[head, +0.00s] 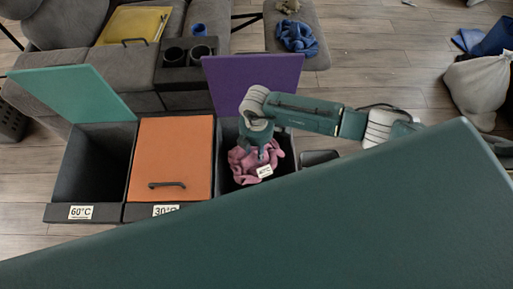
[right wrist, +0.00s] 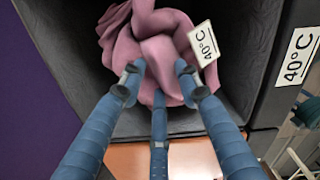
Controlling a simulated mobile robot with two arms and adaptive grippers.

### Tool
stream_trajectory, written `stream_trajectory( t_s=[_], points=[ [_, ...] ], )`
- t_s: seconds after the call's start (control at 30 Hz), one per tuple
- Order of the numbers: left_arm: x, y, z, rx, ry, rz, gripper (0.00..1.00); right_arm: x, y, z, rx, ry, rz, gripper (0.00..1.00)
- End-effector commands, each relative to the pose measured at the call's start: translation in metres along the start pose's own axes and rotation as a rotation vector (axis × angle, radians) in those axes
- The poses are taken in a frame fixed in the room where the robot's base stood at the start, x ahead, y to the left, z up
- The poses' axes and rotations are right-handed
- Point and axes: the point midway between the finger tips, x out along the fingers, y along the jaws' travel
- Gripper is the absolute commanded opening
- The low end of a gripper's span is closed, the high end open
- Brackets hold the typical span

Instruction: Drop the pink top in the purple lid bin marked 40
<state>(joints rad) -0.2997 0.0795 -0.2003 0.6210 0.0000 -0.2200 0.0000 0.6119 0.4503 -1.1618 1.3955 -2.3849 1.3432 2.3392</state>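The pink top (head: 243,172) is inside the mouth of the bin with the raised purple lid (head: 252,80). It is crumpled and carries a white 40°C tag (right wrist: 204,43). The bin (right wrist: 262,60) has a 40°C label (right wrist: 299,55) on its rim in the right wrist view; its front is hidden in the head view. My right gripper (head: 262,150) points down over this bin. In the right wrist view its blue fingers (right wrist: 159,80) reach the cloth with gaps between them; whether they pinch it is unclear. My left gripper is not in view.
To the left stand a bin with a closed orange lid (head: 172,150), marked 30°C, and an open bin (head: 92,165) with a teal lid (head: 75,90), marked 60°C. Behind is a grey sofa (head: 125,62) with a blue cloth (head: 297,37). A pale sack (head: 478,85) lies at the right.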

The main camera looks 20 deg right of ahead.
Motion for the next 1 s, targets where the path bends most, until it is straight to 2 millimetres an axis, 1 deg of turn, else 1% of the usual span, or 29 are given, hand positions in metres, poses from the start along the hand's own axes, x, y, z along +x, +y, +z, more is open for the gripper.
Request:
stream_trajectory(
  t_s=[0.27,0.33,0.47,0.57,0.8,0.9,1.0],
  points=[
    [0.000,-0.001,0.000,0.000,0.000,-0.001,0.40,0.000,0.000,0.000,0.000,0.000,-0.001,0.48],
    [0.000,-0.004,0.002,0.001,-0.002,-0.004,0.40,-0.001,0.000,0.000,0.000,0.000,0.000,0.48],
    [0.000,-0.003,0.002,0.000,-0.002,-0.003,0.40,-0.010,0.000,0.000,0.000,0.000,0.000,0.48],
    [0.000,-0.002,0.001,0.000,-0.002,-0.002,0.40,-0.028,0.001,0.000,0.000,0.001,0.003,0.48],
    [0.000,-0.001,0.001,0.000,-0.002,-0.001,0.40,-0.080,0.002,0.000,-0.001,0.002,0.004,0.48],
    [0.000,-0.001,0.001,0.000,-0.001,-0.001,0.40,-0.097,0.001,0.000,-0.001,0.001,0.003,0.48],
    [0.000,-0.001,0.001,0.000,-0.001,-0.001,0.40,-0.110,0.001,0.000,0.000,0.000,0.002,0.48]
  ],
)
